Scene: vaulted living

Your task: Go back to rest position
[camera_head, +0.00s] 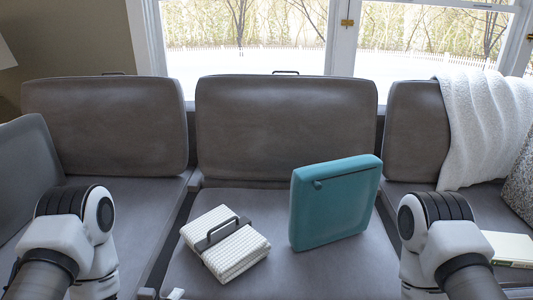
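My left arm (75,235) comes in at the lower left and my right arm (435,235) at the lower right. Both show bent joints in front of the sofa, apart from the things on the middle seat. Neither gripper's fingers show in the head view, so I cannot see whether they are open or hold anything. No specific object is named by the task.
On the grey sofa's middle seat (330,270) lie a white folded textured cloth (238,255) with a dark handle-like piece and an upright teal cushion-like block (335,205). A white throw (490,125) drapes the right backrest. A pale book (510,247) lies partly behind my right arm.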

